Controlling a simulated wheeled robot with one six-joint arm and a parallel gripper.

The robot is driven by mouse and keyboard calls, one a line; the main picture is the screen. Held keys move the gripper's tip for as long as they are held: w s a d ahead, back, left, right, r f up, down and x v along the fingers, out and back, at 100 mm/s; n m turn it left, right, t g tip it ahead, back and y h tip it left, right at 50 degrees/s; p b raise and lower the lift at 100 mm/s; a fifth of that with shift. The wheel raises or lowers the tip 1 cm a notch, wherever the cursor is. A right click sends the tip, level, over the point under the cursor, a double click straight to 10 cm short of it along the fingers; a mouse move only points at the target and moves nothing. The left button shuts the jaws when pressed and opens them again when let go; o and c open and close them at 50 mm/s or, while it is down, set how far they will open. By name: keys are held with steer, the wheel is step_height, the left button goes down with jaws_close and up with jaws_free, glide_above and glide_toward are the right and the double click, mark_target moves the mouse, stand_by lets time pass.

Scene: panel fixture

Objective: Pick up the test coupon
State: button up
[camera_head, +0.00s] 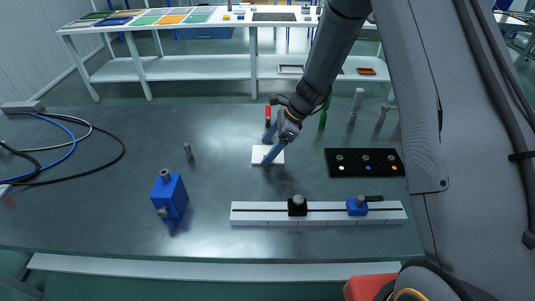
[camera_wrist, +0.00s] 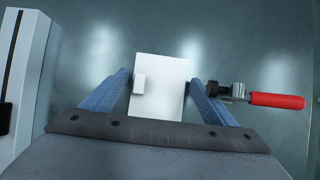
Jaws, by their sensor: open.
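A flat white rectangular plate (camera_head: 261,160), which I take for the test coupon, lies on the grey bench below my gripper (camera_head: 268,148). In the wrist view the plate (camera_wrist: 165,100) shows between the fingers of my gripper (camera_wrist: 160,80). A small white block (camera_wrist: 139,83) sits at the plate's left edge, close to the left finger. I cannot tell whether the block is part of the coupon. My gripper is open, with its blue fingers on either side of the plate. The plate's near end is hidden by my gripper.
A red-handled clamp (camera_wrist: 270,99) stands right of the plate in the wrist view. A white slotted rail (camera_head: 330,216) lies nearer on the bench, a black panel (camera_head: 365,170) to the right, and a blue block (camera_head: 169,196) to the left. Cables (camera_head: 60,145) lie far left.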

steer(key=shift+a+f, duration=0.1)
steer(key=shift+f, duration=0.05)
steer(key=c, duration=0.9)
steer(key=shift+c, duration=0.3)
